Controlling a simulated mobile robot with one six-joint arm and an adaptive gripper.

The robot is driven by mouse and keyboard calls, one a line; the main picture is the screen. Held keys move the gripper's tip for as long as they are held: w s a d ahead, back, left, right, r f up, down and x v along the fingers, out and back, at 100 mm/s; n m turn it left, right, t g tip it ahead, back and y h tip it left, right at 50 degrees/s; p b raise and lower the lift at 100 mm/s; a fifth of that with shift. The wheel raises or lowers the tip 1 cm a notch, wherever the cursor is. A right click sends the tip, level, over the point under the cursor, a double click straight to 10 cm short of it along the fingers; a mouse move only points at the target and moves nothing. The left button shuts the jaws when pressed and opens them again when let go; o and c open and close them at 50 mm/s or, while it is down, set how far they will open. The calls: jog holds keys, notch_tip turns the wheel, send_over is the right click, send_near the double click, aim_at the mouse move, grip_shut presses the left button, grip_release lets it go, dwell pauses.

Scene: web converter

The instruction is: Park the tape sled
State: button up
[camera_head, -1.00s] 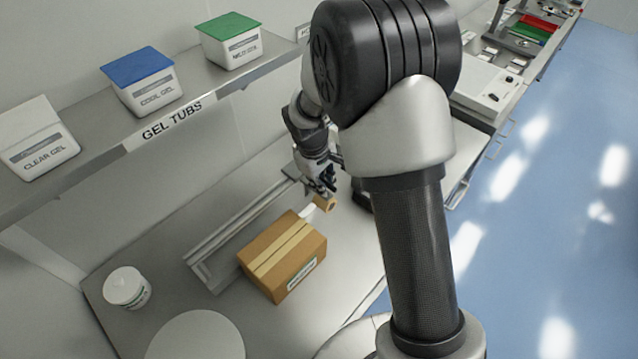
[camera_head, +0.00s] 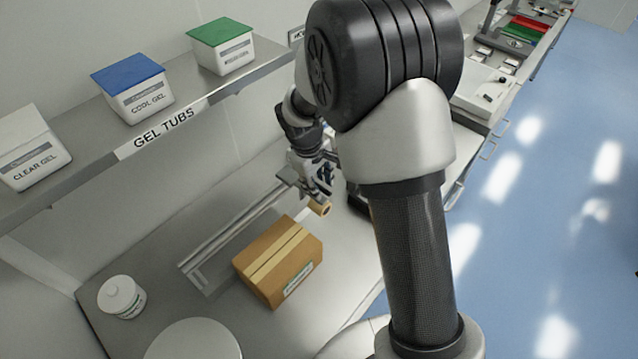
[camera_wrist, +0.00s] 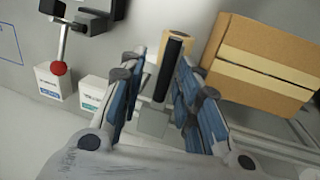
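The tape sled shows in the wrist view as an upright black handle (camera_wrist: 168,70) with a tan tape roll (camera_wrist: 177,45) behind it. In the head view the tape roll (camera_head: 320,208) is at the far end of a grey rail (camera_head: 225,245), just past a taped cardboard box (camera_head: 278,262). The box (camera_wrist: 262,65) also fills the upper right of the wrist view. My gripper (camera_head: 322,190) is low over the rail's far end. In the wrist view my gripper (camera_wrist: 163,85) is open, its fingers on either side of the handle, with a gap visible on the left. The sled's base is largely hidden.
A white jar (camera_head: 122,297) and a round white surface (camera_head: 195,342) are at the near left. A shelf of gel tubs (camera_head: 140,93) runs above the bench. In the wrist view a red-knobbed lever (camera_wrist: 58,68) and white cartons (camera_wrist: 52,85) are at left.

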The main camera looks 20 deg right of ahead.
notch_tip(320, 180, up, 10)
jog(key=s+a, duration=0.1)
jog(key=shift+a+r, duration=0.2)
jog(key=shift+a, duration=0.1)
jog(key=shift+s, duration=0.1)
jog(key=s+d+r+m+t+y+b, duration=0.1)
jog(key=s+r+m+b, duration=0.1)
jog(key=s+b, duration=0.35)
jog(key=s+d+r+m+t+b, duration=0.1)
jog(key=s+m+b, duration=0.1)
jog(key=s, duration=0.6)
jog(key=s+f+m+t+b, duration=0.1)
jog(key=s+f+b, duration=0.4)
jog(key=s, duration=0.8)
jog(key=shift+m+y+b, duration=0.4)
jog(key=shift+m+b, duration=0.1)
jog(key=shift+m, duration=0.4)
jog(key=shift+f, duration=0.1)
